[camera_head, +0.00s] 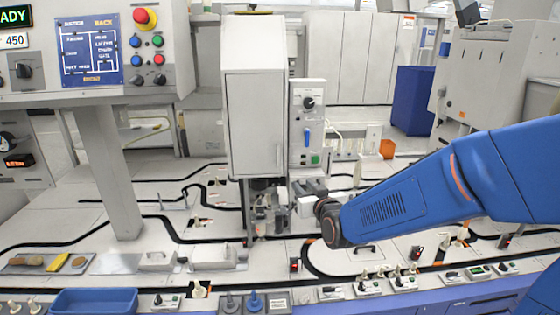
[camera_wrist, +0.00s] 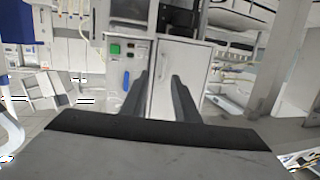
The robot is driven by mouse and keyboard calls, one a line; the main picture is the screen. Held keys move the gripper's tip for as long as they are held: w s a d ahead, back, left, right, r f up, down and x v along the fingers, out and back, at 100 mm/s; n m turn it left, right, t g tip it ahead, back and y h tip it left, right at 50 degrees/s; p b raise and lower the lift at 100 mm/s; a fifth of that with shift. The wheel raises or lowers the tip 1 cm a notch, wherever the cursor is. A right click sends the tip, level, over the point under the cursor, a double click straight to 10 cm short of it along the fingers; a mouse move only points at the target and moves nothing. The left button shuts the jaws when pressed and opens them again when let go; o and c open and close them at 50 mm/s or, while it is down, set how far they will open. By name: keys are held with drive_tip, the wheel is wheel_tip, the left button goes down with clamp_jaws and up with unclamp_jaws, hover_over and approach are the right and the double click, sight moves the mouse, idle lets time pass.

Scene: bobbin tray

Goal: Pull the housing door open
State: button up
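The pale housing (camera_head: 256,40) stands upright in the middle of the head view. Its door (camera_head: 252,125) is a tall flat panel that looks shut, with a thin upright handle (camera_head: 278,155) near its right edge. In the wrist view, which is upside down, the door (camera_wrist: 188,65) lies ahead of my gripper (camera_wrist: 160,80). The two dark fingers are apart with nothing between them. A thin line that may be the handle shows between the fingertips. In the head view my gripper (camera_head: 304,190) is low, just right of the housing's lower end, partly hidden by my wrist.
A control panel (camera_head: 308,122) with a knob, blue lever and green button adjoins the housing's right side. It also shows in the wrist view (camera_wrist: 128,52). Below, the bench (camera_head: 180,255) carries black tracks, small switch units and a blue tray (camera_head: 95,300). A post (camera_head: 108,170) stands at left.

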drive_tip(key=w+a+t, duration=0.1)
drive_tip(key=w+a, duration=0.1)
approach(279, 158)
drive_tip(key=shift+t, duration=0.3)
drive_tip(key=w, duration=0.2)
drive_tip(key=w+a, duration=0.1)
drive_tip(key=w, duration=0.5)
drive_tip(key=shift+w+a+f, duration=0.2)
drive_tip(key=shift+a+f, duration=0.05)
drive_tip(key=shift+c, duration=0.3)
clamp_jaws()
